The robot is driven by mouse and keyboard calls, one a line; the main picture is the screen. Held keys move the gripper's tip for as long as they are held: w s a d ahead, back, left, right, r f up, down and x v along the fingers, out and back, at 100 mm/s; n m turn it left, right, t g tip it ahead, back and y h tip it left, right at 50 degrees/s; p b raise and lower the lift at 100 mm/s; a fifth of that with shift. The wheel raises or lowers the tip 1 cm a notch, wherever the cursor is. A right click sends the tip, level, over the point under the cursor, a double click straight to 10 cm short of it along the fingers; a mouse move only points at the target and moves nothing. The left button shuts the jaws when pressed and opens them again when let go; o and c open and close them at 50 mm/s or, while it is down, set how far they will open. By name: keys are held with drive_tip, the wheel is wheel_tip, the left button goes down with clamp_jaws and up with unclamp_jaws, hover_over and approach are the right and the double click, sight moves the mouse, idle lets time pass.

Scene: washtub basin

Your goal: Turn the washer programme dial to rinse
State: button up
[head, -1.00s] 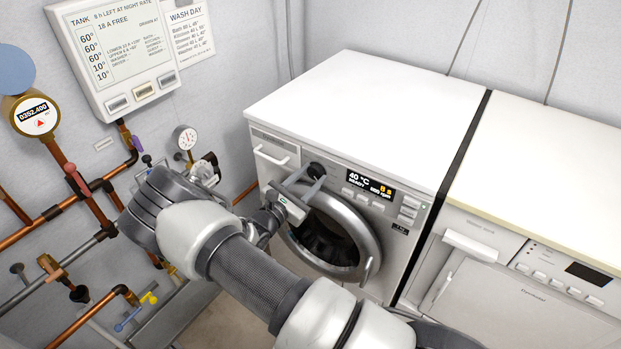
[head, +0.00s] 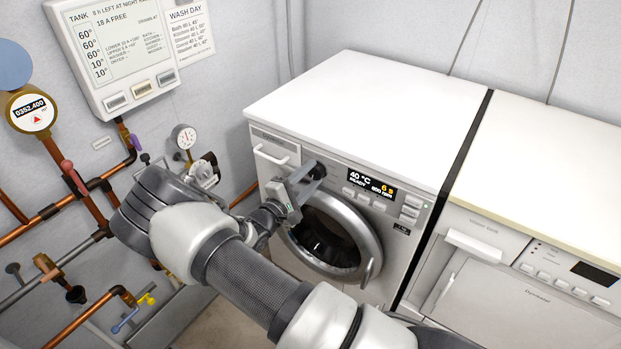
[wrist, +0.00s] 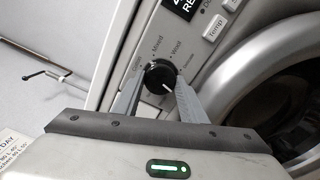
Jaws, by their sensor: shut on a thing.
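The white washer (head: 330,95) has a round door and a control panel on its front. Its black programme dial (wrist: 158,73) shows in the wrist view, ringed by printed labels; "Mixed" and "Wool" are readable, others are too small or blurred. A white mark on the dial points to the lower right in that view. My gripper (wrist: 161,80) is shut on the dial, one finger on each side. In the head view my gripper (head: 314,173) is at the panel's upper left, and its fingers largely hide the dial. The lit display (head: 372,184) reads 40 °C, READY.
The round washer door (head: 370,240) is just below my gripper. A detergent drawer (head: 272,155) is to its left. Another white appliance (head: 530,260) stands at the right. Copper pipes (head: 85,205) and gauges (head: 185,137) line the left wall.

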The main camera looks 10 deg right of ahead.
drive_tip(key=m+b, duration=0.1)
drive_tip(key=m, duration=0.4)
drive_tip(key=shift+m+b, duration=0.3)
drive_tip(key=shift+m, duration=0.1)
idle(0.4)
drive_tip(key=o, duration=1.1)
drive_tip(key=shift+c, duration=0.2)
drive_tip(key=p+v, duration=0.2)
drive_tip(key=v, duration=1.5)
drive_tip(key=shift+s+a, duration=0.2)
drive_tip(key=shift+r, duration=0.15)
